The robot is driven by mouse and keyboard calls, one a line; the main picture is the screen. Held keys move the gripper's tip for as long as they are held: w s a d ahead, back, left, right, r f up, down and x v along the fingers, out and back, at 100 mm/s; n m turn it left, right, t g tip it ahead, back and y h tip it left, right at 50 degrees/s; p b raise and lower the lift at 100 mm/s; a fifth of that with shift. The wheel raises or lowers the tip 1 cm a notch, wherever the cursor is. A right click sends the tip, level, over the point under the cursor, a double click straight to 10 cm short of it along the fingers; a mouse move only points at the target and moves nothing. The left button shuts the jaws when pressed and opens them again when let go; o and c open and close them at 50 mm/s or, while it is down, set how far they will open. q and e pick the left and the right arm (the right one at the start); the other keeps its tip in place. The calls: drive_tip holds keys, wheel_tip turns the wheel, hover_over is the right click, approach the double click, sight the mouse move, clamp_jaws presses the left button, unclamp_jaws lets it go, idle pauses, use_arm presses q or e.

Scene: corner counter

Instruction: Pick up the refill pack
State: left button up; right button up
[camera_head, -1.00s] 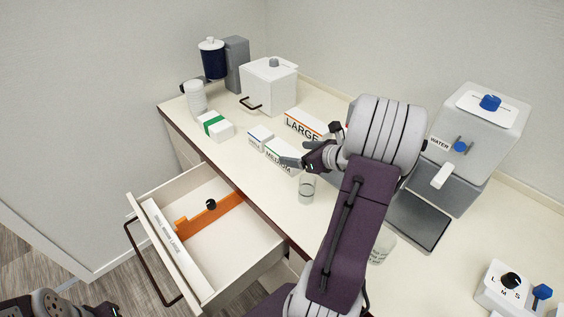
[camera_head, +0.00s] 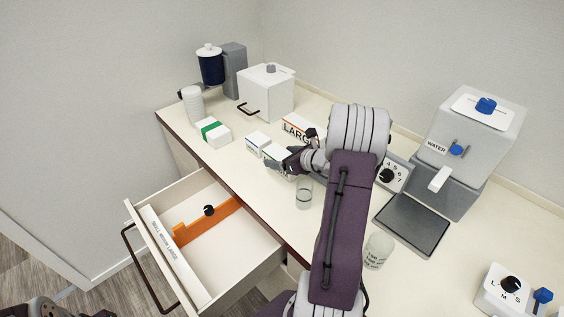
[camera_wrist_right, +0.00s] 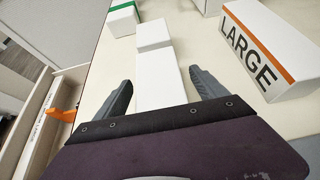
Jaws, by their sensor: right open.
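No label reading "refill pack" shows; the candidates are white boxes on the counter. A white box with a green band (camera_head: 213,131) lies at the left. A small white box (camera_head: 257,142) and a medium white box (camera_head: 277,153) lie in a row, and the box marked LARGE (camera_head: 299,128) is behind them. My right gripper (camera_head: 270,160) is open over the medium box. In the right wrist view the right gripper (camera_wrist_right: 160,84) has its fingers on either side of the medium box (camera_wrist_right: 156,78), apart from it. My left gripper is only partly in view at the bottom left edge.
An open drawer (camera_head: 262,245) with an orange divider (camera_head: 190,229) juts out in front. A clear glass (camera_head: 304,193) stands near the right gripper, with another cup (camera_head: 377,250) further right. The water dispenser (camera_head: 470,140) is at right, the white lidded container (camera_head: 267,92) at back.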

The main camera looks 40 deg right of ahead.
sight(282, 155)
drive_tip(key=shift+s+r, duration=0.1)
drive_tip(key=shift+s, duration=0.05)
drive_tip(key=c, duration=1.6)
wheel_tip(282, 155, up, 4)
drive_tip(key=shift+r+p, duration=0.2)
drive_tip(key=shift+p, duration=0.3)
drive_tip(key=s+a+r, duration=0.4)
drive_tip(key=s+a, duration=0.1)
drive_tip(key=s+a+r, duration=0.2)
drive_tip(key=s+a, duration=0.1)
drive_tip(key=shift+s+a+r, duration=0.1)
drive_tip(key=shift+s+r, duration=0.1)
drive_tip(key=shift+r, duration=0.1)
